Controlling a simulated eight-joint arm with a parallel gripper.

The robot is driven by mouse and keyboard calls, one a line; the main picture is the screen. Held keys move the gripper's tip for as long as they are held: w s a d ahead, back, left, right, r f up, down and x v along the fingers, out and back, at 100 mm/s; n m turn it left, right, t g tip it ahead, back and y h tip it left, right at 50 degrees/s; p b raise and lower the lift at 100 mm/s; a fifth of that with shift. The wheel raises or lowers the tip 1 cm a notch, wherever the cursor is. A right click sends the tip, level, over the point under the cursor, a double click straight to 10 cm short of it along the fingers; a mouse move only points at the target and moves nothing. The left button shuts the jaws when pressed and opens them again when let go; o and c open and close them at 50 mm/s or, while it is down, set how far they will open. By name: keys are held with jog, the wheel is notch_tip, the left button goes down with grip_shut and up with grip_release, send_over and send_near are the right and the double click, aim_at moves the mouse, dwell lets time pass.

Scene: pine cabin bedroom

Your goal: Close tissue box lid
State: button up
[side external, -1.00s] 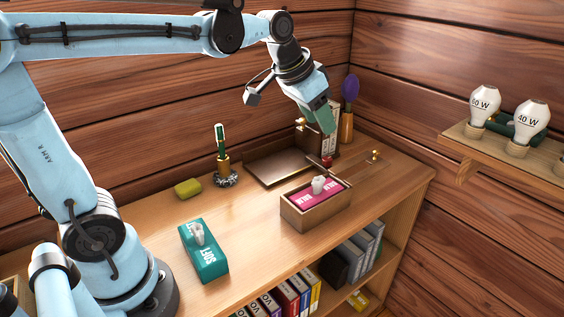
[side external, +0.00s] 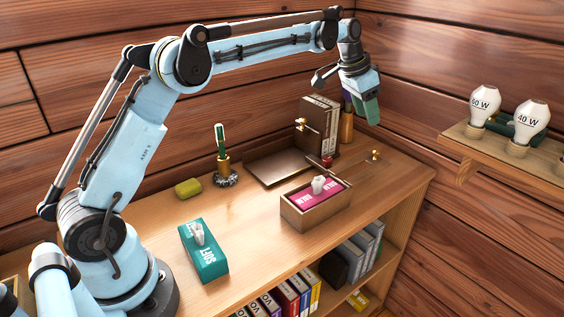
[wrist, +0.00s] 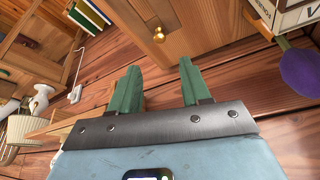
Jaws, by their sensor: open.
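The wooden tissue box (side external: 314,219) sits near the front edge of the desk, its top open. A pink tissue pack (side external: 330,197) with a white tuft shows inside it. A flat wooden panel with a small brass knob (side external: 374,155) lies to its right; it looks like the lid, but I cannot see clearly how it joins the box. The knob also shows in the wrist view (wrist: 158,36). My gripper (side external: 369,110) is open and empty, high above the desk's right end, apart from the knob. Its green fingers (wrist: 159,88) are spread in the wrist view.
A teal tissue pack (side external: 204,252), a yellow-green sponge (side external: 188,188) and a pen holder (side external: 225,178) stand left. A brown tray (side external: 270,172) and upright book-like boxes (side external: 322,122) are behind the box. A purple-headed object (wrist: 302,73) stands near. Bulbs (side external: 532,117) are on the right shelf.

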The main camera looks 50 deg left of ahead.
aim_at(376, 150)
jog(key=x, duration=1.1)
jog(key=shift+c, duration=0.3)
grip_shut()
